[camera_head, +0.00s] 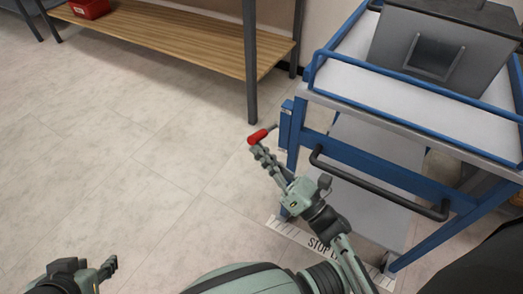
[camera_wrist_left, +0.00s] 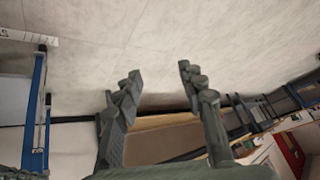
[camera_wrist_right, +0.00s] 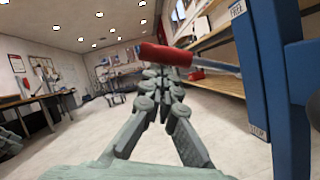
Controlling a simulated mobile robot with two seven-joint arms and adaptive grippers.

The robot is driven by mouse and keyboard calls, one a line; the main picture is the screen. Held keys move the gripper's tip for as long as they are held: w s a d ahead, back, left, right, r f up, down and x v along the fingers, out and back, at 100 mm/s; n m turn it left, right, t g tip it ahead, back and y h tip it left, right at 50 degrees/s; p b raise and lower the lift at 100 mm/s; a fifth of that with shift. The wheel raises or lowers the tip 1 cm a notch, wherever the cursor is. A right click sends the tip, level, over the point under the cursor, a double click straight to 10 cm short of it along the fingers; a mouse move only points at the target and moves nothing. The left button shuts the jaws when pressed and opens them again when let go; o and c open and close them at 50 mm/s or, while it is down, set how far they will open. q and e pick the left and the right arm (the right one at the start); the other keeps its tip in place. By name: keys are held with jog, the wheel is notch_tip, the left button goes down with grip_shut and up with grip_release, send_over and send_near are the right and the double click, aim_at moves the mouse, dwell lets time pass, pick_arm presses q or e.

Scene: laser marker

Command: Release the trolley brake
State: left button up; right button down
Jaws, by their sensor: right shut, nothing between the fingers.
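The blue trolley (camera_head: 360,165) stands at the right in the head view. Its brake lever has a red grip (camera_head: 257,136) on a thin metal rod, sticking out to the left from a blue plate (camera_head: 286,122). In the right wrist view the red grip (camera_wrist_right: 165,54) lies roughly level, between a "FREE" label (camera_wrist_right: 237,8) above and a small label (camera_wrist_right: 257,131) below. My right gripper (camera_head: 257,149) is shut and empty, fingertips just below the red grip; I cannot tell whether they touch. My left gripper (camera_head: 110,266) is open and empty, far from the trolley; its spread fingers show in the left wrist view (camera_wrist_left: 158,75).
The trolley has a black push bar (camera_head: 375,187) and carries a grey machine (camera_head: 440,45) on its top. A wooden-shelved bench (camera_head: 180,35) with a red bin (camera_head: 90,8) stands behind. A floor strip (camera_head: 300,236) bears "STOP" lettering. The floor at left is clear.

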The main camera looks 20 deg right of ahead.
pick_arm(q)
jog(key=shift+s+a+f+g, duration=0.2)
jog(key=shift+s+a+g, duration=0.15)
jog(key=shift+s, duration=0.1)
jog(key=shift+s+a+f+g, duration=0.25)
jog(key=shift+s+a, duration=0.1)
jog(key=shift+s, duration=0.1)
pick_arm(e)
jog(key=shift+r, duration=0.15)
jog(key=shift+w, duration=0.1)
